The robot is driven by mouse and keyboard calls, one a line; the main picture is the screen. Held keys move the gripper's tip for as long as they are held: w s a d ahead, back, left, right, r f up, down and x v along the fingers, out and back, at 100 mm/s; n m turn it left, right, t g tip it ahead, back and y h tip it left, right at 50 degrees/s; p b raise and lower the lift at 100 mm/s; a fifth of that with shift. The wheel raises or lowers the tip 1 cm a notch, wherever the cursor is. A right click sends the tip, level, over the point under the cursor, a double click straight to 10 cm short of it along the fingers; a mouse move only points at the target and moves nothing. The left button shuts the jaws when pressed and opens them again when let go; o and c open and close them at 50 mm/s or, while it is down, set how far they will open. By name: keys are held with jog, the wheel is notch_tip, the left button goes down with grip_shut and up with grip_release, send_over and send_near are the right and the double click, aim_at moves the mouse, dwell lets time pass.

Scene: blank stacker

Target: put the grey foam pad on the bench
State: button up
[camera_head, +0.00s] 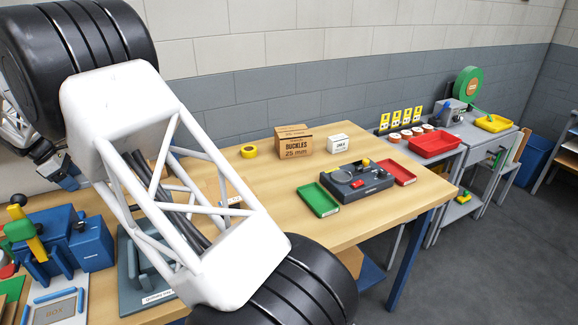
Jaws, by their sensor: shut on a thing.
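My gripper (66,178) shows small at the left, partly hidden behind my own arm. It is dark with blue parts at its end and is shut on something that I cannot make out. I cannot pick out the grey foam pad for certain in this view. The wooden-topped bench (268,212) runs from the lower left to the middle right. My large white and black arm crosses in front and hides much of its left part.
On the bench stand a buckles box (293,142), a small white box (338,144), yellow tape (249,151), a green tray (316,200), a dark device (357,180) and a blue machine (92,245). A grey base (130,285) is partly hidden. Bare wood shows mid-bench.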

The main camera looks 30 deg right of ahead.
jog(key=shift+r, duration=0.9)
jog(key=s+d, duration=0.2)
jog(key=d, duration=2.8)
jog(key=s+d, duration=0.6)
jog(key=d, duration=0.7)
jog(key=s+d, duration=0.7)
jog(key=d, duration=0.6)
notch_tip(320, 180, down, 10)
jog(key=shift+w, duration=0.15)
send_over(256, 172)
jog(key=shift+f, duration=0.8)
